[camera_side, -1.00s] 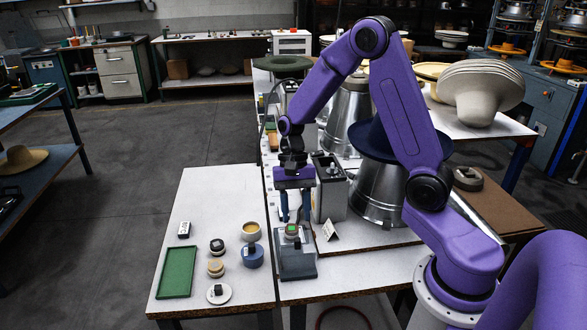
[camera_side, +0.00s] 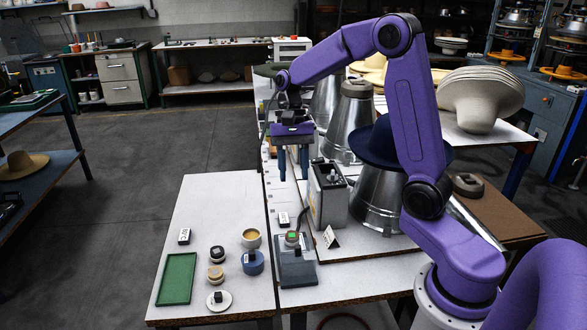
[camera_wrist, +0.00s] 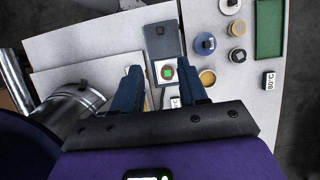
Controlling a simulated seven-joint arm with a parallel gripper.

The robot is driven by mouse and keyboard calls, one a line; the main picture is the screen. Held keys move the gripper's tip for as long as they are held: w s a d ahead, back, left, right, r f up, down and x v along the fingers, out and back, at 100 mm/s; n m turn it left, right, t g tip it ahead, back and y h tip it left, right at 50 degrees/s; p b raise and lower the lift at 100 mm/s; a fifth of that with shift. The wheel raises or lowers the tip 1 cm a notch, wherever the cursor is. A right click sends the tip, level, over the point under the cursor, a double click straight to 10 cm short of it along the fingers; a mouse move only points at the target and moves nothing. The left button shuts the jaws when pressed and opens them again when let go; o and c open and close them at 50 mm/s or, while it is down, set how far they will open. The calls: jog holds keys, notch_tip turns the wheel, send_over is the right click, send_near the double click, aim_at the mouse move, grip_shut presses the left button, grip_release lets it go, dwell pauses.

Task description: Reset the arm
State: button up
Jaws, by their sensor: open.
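My purple arm holds my gripper (camera_side: 293,162) above the back part of the work table, with its blue fingers pointing down. The fingers are apart and empty. In the wrist view my gripper (camera_wrist: 164,88) shows its two blue fingers spread, with nothing between their tips but the table and a device beyond. That device, a grey box with a green button (camera_side: 292,239), stands on the table below and in front of my gripper. The green button (camera_wrist: 168,72) also shows in the wrist view.
A green tray (camera_side: 177,279), a blue pot (camera_side: 253,263), a tan cup (camera_side: 251,239) and small weighted discs stand on the left table. A grey control box (camera_side: 329,198) and a metal cone with a dark blue hat (camera_side: 376,146) stand right of my gripper. The floor at left is clear.

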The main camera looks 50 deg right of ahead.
jog(key=s+a+f+n+t+h, duration=0.1)
jog(key=s+a+n, duration=0.3)
jog(key=s+n, duration=0.6)
jog(key=s+a+n+t+h, duration=0.1)
jog(key=s+a+n, duration=0.3)
jog(key=s+n, duration=0.7)
jog(key=s+t, duration=0.1)
jog(key=s, duration=0.2)
jog(key=shift+s+a+f+n+h, duration=0.25)
jog(key=shift+a+f+n+h, duration=0.05)
jog(key=shift+f+h, duration=0.1)
